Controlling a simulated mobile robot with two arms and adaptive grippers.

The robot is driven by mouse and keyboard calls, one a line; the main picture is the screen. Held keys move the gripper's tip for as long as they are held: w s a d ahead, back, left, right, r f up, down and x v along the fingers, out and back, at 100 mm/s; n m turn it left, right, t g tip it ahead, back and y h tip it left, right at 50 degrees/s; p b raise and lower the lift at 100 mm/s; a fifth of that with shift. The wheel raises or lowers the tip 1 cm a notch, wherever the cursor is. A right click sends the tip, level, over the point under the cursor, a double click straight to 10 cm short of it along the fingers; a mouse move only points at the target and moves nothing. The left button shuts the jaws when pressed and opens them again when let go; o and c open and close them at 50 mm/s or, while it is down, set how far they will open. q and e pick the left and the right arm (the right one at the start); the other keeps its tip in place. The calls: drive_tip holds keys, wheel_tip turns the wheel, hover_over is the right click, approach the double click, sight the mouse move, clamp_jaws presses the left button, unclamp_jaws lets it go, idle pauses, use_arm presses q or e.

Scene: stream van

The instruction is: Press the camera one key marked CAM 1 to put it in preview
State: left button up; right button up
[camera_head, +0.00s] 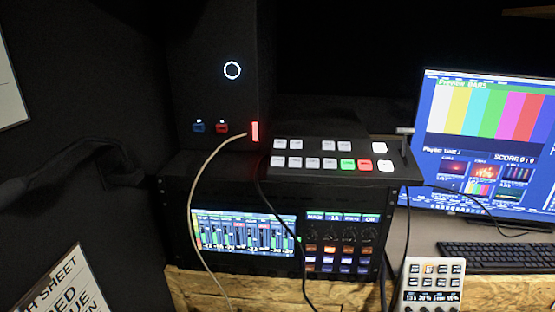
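The switcher panel (300,174) is a dark slab with two rows of square keys, on top of a dark rack unit. I cannot read the key labels, so I cannot tell which key is CAM 1. The bottom row has several white keys at the left, a green-lit key (347,164), a red-lit key (365,165) and a white key at the right end. The upper row has several white keys with gaps. The monitor (440,135) at the right shows colour bars under a green "Preview BARS" heading. Neither of my grippers is recognisable in view.
A pale cable (191,200) and a black cable cross the rack's front, over its mixer screen (240,232). A tall black box (215,80) stands behind. A keyboard (500,257) and small white keypad (432,284) lie right. An unclear dark bar-like shape (60,172) is left.

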use_arm(q)
clamp_jaws()
idle(1.1)
